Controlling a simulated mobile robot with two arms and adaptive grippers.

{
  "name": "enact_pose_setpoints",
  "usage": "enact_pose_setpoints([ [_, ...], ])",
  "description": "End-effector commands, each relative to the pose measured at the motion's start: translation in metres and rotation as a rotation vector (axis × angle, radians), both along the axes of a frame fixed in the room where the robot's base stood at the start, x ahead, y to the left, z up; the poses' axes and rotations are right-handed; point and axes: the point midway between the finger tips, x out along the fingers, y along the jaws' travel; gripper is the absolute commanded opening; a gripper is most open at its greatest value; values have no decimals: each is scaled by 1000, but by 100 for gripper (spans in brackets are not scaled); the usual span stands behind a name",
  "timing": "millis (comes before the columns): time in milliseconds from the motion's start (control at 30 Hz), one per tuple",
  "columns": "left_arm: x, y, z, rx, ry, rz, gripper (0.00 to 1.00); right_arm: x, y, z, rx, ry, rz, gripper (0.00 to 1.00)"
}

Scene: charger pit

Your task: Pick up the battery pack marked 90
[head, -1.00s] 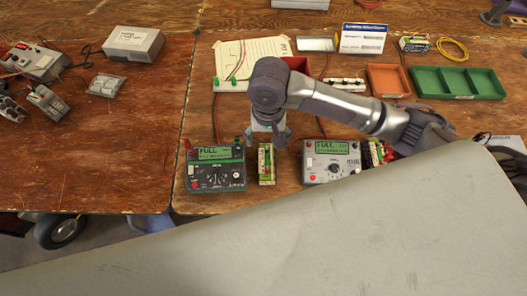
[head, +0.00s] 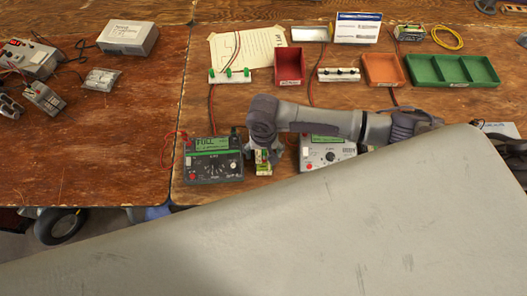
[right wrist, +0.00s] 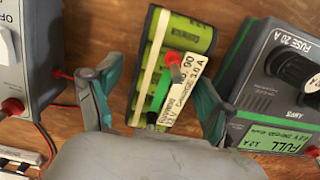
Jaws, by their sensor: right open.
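The battery pack marked 90 (right wrist: 180,45) has green cells, a pale band and a white label reading 90 and charge 3.0 A. In the head view the pack (head: 264,169) stands between two chargers, partly hidden by my right gripper (head: 262,156). In the right wrist view my right gripper (right wrist: 160,100) is open, with one teal fingertip on each side of the pack's near end. I cannot tell whether either finger touches it. My left gripper is not in view.
The dark charger (head: 213,163) reading FULL is close on the pack's left in the head view; the grey charger (head: 326,154) is on its right. A red bin (head: 289,66), an orange tray (head: 384,69) and a green tray (head: 452,71) lie behind.

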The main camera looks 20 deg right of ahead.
Motion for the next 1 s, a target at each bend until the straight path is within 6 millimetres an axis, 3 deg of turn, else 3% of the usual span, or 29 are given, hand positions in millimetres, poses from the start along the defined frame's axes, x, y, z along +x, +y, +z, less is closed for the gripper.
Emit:
enact_pose_setpoints([
  [167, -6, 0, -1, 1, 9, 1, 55, 0, 0, 0, 0, 0, 0, 80],
  [633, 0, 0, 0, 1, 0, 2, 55, 0, 0, 0, 0, 0, 0, 1],
  [1000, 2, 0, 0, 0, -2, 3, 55, 1, 0, 2, 2, -2, 0, 0],
])
